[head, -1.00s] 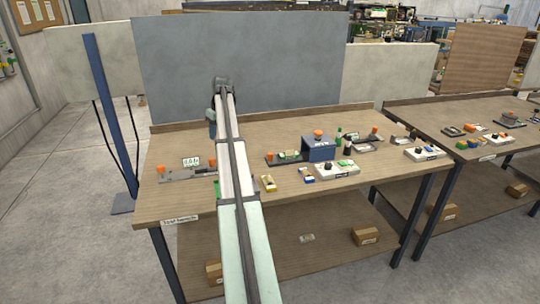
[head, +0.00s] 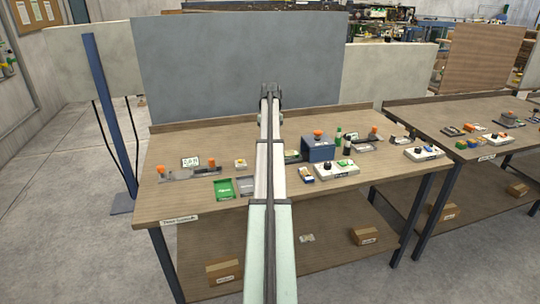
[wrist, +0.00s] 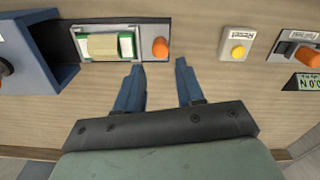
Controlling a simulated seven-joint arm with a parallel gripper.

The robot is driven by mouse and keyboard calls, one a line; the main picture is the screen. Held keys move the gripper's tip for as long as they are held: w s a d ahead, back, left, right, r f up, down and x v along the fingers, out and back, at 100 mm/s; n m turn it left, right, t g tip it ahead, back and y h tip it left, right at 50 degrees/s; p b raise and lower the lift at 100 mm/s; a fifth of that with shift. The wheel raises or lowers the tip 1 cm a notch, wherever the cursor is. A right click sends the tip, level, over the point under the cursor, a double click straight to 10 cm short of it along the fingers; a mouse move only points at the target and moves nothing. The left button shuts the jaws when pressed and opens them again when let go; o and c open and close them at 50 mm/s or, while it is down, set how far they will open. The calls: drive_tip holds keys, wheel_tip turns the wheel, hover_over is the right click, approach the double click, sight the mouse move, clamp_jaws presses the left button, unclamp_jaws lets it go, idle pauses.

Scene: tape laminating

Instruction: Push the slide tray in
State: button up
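The slide tray (wrist: 81,53) is a dark tray in the wrist view, with a green-edged pale piece (wrist: 108,46) in it and an orange knob (wrist: 160,47) at its right end. Its left end lies beside the blue laminator box (wrist: 30,62), which also shows in the head view (head: 318,150). My gripper (wrist: 158,66) is open and empty, with its blue fingers pointing at the tray's knob end. The knob lines up with the gap, just beyond the fingertips; I cannot tell the height between them. In the head view my arm hides the gripper and most of the tray.
A pad with a yellow button (wrist: 237,50) stands right of the knob in the wrist view. Farther right is a fixture with another orange knob (wrist: 307,56). In the head view, a green tray (head: 228,190) and a control box (head: 335,170) lie near the front.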

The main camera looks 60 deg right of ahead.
wheel_tip(320, 180, down, 8)
drive_tip(key=shift+f, duration=0.1)
idle(0.4)
drive_tip(key=shift+c, duration=0.4)
clamp_jaws()
